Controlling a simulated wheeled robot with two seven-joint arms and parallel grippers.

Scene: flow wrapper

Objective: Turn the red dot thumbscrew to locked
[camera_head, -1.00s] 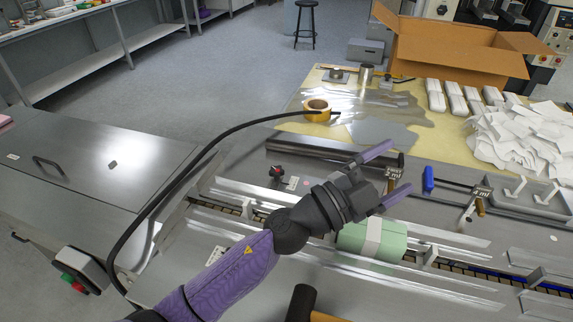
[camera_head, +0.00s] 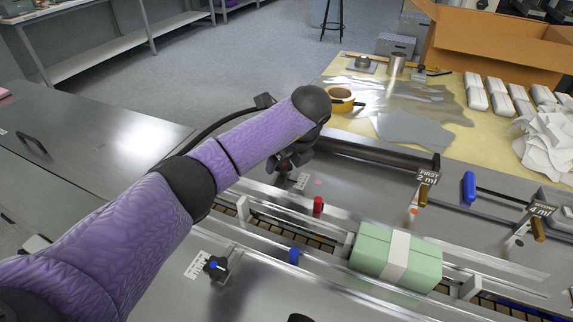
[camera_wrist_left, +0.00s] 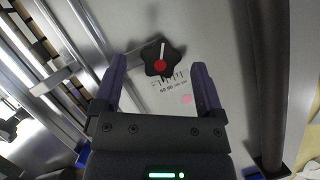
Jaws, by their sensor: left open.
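The red dot thumbscrew (camera_wrist_left: 162,60) is a black lobed knob with a red centre and a white pointer line, pointing toward the top of the left wrist view. A white label (camera_wrist_left: 172,90) with scale marks lies just below it, with a pink spot beside the label. My left gripper (camera_wrist_left: 159,66) is open, its purple fingers on either side of the knob with gaps showing. In the head view the thumbscrew (camera_head: 283,164) is partly hidden under my left wrist, and the fingers are hard to make out. My right gripper is not in view.
A blue-dot knob (camera_head: 215,268) sits on the near plate. A red post (camera_head: 318,205) and a blue post (camera_head: 294,256) stand by the guide rails. A green package (camera_head: 372,249) with a white band lies in the channel. A dark bar (camera_head: 380,155) runs behind the thumbscrew.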

